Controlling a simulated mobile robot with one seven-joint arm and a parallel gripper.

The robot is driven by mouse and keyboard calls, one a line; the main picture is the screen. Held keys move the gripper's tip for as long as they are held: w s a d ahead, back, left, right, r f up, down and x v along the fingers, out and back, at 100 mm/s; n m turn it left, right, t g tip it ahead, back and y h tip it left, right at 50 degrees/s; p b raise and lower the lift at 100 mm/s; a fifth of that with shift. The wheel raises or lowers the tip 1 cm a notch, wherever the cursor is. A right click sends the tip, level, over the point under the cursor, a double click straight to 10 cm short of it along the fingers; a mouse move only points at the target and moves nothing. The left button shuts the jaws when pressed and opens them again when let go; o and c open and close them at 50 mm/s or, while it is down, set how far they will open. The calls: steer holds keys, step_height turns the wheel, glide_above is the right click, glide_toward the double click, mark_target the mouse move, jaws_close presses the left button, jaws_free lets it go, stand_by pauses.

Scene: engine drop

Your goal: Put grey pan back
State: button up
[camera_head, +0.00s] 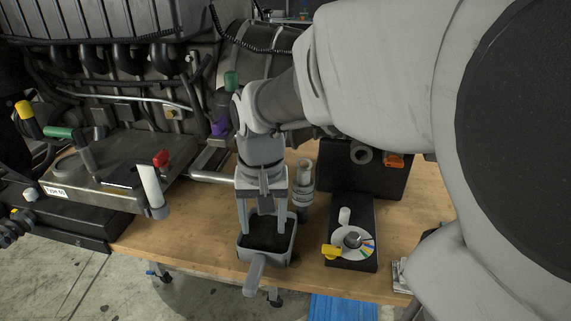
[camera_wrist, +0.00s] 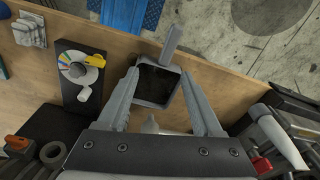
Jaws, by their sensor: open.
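The grey pan (camera_head: 258,243) is a square open container with a dark inside and a handle toward the table's front edge. It sits on the wooden table (camera_head: 190,243). My gripper (camera_head: 264,230) is above it with its fingers spread at the pan's left and right sides. In the wrist view the pan (camera_wrist: 153,101) shows between the two fingers of my gripper (camera_wrist: 163,75), with the handle pointing away from the gripper. The fingers look apart from each other. I cannot tell whether either finger touches the pan.
A black box with a dial (camera_head: 352,240) and yellow lever stands right of the pan. A metal cylinder (camera_head: 303,185) stands close behind it. The engine (camera_head: 150,90) fills the back left, with a metal block (camera_head: 110,160) in front. Bare table lies left of the pan.

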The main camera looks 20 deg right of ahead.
steer(key=s+r+n+t, duration=0.4)
steer(key=s+r, duration=0.2)
steer(key=s, duration=0.3)
steer(key=shift+s+a+t, duration=0.15)
steer(key=shift+a+t, duration=0.15)
steer(key=shift+a, duration=0.15)
stand_by(1.4)
